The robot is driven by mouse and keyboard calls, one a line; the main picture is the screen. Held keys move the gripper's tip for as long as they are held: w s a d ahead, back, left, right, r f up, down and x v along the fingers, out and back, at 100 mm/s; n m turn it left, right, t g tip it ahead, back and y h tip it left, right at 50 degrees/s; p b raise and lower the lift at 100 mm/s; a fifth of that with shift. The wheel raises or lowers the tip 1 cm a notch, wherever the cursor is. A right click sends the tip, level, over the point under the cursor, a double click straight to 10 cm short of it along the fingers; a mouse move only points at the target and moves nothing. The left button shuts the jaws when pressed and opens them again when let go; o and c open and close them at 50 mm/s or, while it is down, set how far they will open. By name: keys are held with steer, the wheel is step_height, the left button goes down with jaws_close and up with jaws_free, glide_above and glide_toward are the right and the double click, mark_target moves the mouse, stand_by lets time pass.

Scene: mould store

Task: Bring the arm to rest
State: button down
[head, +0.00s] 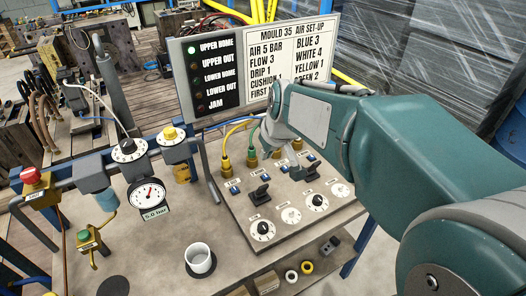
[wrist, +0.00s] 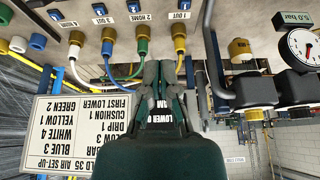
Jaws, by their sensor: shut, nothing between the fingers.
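My arm's green links fill the right of the head view, reaching left over the control panel (head: 285,222). My gripper (head: 272,148) is at the arm's far end, in front of the lower part of the sign board (head: 255,62). In the wrist view, which is upside down, my gripper (wrist: 160,66) has its fingers together with nothing between them. They point toward the row of hose fittings, near the green hose (wrist: 142,52) and the yellow hose (wrist: 180,48). I cannot tell whether they touch a hose. My gripper covers part of the lamp labels in the wrist view.
A white cup (head: 200,260) stands at the bench front. A pressure gauge (head: 149,196) reads about 5 bar; a red button (head: 32,176) and a green button (head: 84,236) are at left. The UPPER HOME lamp (head: 192,51) is lit green. Bare bench lies around the cup.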

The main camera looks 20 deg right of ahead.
steer(key=s+a+r+m+h, duration=0.1)
steer(key=s+a+m, duration=0.1)
steer(key=s, duration=1.6)
steer(key=shift+s+t, duration=0.15)
steer(key=shift+t, duration=0.25)
